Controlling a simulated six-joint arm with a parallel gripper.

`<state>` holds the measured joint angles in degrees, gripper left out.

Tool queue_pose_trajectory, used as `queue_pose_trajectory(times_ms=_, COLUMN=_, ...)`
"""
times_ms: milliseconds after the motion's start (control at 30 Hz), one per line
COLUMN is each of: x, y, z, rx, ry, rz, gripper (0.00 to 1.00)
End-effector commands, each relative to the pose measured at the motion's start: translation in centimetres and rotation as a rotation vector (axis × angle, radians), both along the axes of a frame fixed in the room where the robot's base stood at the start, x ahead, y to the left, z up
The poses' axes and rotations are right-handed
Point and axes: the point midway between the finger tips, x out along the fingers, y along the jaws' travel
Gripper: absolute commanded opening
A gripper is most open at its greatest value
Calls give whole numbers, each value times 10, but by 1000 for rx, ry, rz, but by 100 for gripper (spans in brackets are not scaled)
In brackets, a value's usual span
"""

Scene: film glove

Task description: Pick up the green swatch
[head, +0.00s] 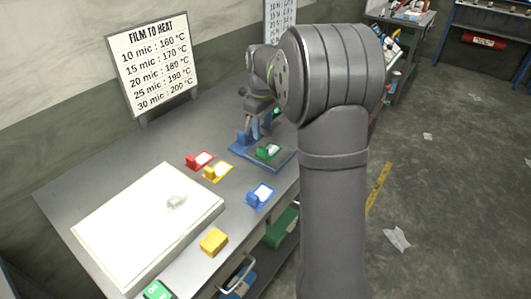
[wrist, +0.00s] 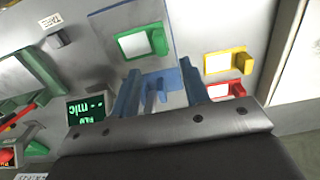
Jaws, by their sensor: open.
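The green swatch (head: 268,152) is a small green tab with a white window, lying on a blue plate (head: 283,163). In the wrist view the green swatch (wrist: 158,42) lies ahead of the fingertips at the top middle, with the plate (wrist: 172,72) under it. My gripper (head: 254,136) is low over the left part of the plate, left of the green swatch and apart from it. In the wrist view my gripper (wrist: 160,80) has its blue fingers spread. A small blue piece (wrist: 156,98) shows between them; I cannot tell whether they touch it.
A red swatch (head: 200,160), a yellow swatch (head: 217,172) and a blue swatch (head: 260,195) lie nearby on the grey bench. A white panel (head: 120,240) and a yellow block (head: 213,241) are nearer the front. A green-lit display (wrist: 86,110) shows in the wrist view.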

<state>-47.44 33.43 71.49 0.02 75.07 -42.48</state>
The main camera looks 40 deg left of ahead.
Motion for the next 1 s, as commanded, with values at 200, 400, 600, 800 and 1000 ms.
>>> queue_pose_trajectory(times_ms=200, x=0, y=0, z=-36, rx=-2, ry=1, rz=1, gripper=42)
queue_pose_trajectory(times_ms=400, x=0, y=-1, z=-49, rx=-2, ry=1, rz=1, gripper=42)
queue_pose_trajectory(times_ms=600, x=-1, y=-6, z=-78, rx=-2, ry=2, rz=1, gripper=42)
queue_pose_trajectory(times_ms=800, x=-1, y=-5, z=-94, rx=0, ry=0, rz=2, gripper=42)
queue_pose_trajectory(times_ms=1000, x=-1, y=-5, z=-95, rx=1, ry=-1, rz=2, gripper=42)
